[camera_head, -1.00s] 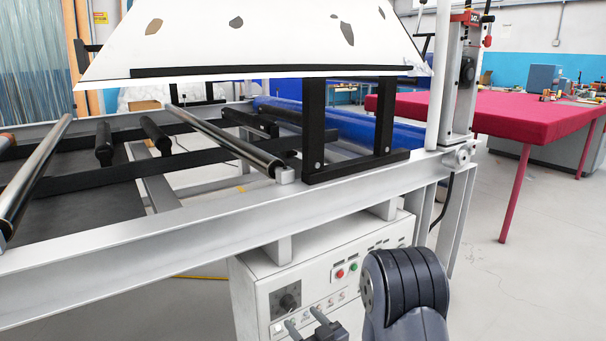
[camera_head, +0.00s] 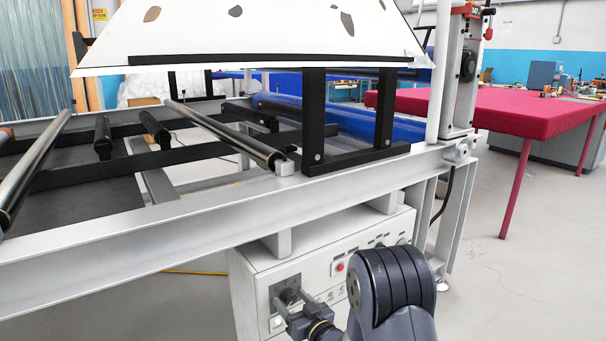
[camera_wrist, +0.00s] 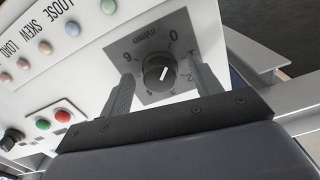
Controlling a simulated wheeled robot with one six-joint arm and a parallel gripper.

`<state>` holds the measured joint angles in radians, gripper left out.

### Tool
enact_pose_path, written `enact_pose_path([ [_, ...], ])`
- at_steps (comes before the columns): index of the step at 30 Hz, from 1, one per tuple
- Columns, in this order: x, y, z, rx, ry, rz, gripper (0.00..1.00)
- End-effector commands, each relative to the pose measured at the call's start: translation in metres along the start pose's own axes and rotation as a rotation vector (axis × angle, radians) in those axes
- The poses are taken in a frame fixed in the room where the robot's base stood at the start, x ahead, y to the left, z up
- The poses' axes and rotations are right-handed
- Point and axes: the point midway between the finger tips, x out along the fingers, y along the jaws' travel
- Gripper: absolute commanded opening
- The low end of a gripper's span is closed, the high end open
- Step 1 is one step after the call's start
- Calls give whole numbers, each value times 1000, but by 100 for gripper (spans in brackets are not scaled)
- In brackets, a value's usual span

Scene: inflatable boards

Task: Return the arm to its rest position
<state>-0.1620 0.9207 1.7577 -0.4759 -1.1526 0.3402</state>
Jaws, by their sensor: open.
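My gripper (camera_head: 281,302) is at the left front of the white control box (camera_head: 257,270), in front of its dial plate. In the wrist view my gripper (camera_wrist: 163,80) is open, with one grey finger on each side of a black round knob (camera_wrist: 160,72). The knob has a white pointer line and sits on a grey numbered plate (camera_wrist: 143,50). Nothing shows between the fingers except the knob behind them. I cannot tell whether the fingertips touch the panel.
A green button (camera_wrist: 42,125) and a red button (camera_wrist: 63,116) sit beside the dial. The grey machine frame (camera_head: 150,235) with rollers runs above the box. A red-covered table (camera_head: 520,115) stands at the right. The floor (camera_head: 510,270) at the lower right is clear.

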Motion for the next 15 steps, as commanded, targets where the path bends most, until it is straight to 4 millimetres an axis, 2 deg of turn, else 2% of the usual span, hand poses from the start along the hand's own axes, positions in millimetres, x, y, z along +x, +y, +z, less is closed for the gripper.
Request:
enact_pose_path([
  [15, 0, 0, 0, 414, 0, 0, 60],
])
